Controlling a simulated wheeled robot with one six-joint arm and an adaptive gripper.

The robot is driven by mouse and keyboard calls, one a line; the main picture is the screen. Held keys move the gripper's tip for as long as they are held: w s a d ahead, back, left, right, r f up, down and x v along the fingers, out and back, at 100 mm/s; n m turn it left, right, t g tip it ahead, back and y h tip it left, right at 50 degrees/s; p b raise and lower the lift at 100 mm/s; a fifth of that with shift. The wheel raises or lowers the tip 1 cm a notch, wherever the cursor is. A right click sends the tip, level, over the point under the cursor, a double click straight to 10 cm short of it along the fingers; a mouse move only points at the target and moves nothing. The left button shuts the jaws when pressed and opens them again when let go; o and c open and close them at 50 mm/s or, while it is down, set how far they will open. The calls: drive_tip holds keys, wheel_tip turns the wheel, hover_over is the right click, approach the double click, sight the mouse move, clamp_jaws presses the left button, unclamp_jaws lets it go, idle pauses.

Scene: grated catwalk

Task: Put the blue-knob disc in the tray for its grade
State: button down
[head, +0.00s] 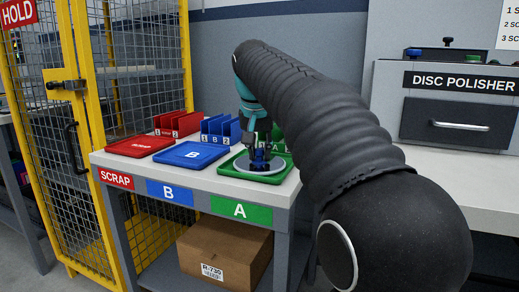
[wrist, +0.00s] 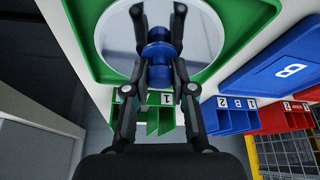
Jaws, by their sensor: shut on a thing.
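The blue-knob disc (head: 240,167) is a pale, shiny round plate with a blue knob (head: 259,155) in its middle. It lies flat within the green A tray (head: 228,172) on the sorting table; I cannot tell if it touches the tray floor. My gripper (head: 259,148) points down and is shut on the blue knob. In the wrist view my gripper (wrist: 158,42) has a finger on each side of the knob (wrist: 158,68), and the disc (wrist: 115,38) is ringed by green tray. The blue B tray (head: 190,154) and red scrap tray (head: 141,146) look empty.
Red, blue and green slotted racks (head: 219,130) stand behind the trays. A yellow mesh cage (head: 90,110) is at the left. The disc polisher (head: 458,100), with knobs on top, is at the right. A cardboard box (head: 222,252) sits on the shelf below.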

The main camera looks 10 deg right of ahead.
idle(0.3)
drive_tip(key=shift+c, duration=2.4)
unclamp_jaws()
drive_tip(key=shift+r+p, duration=4.05)
drive_tip(key=shift+p, duration=0.15)
drive_tip(key=s+f+n, duration=0.2)
drive_tip(key=s+f, duration=0.9)
drive_tip(key=s, duration=0.4)
drive_tip(key=s+f+n+t+y, duration=0.1)
drive_tip(key=s+f+n, duration=0.1)
drive_tip(key=s+f, duration=0.9)
drive_tip(key=s, duration=0.4)
drive_tip(key=shift+s+y, duration=0.2)
drive_tip(key=shift+y, duration=0.1)
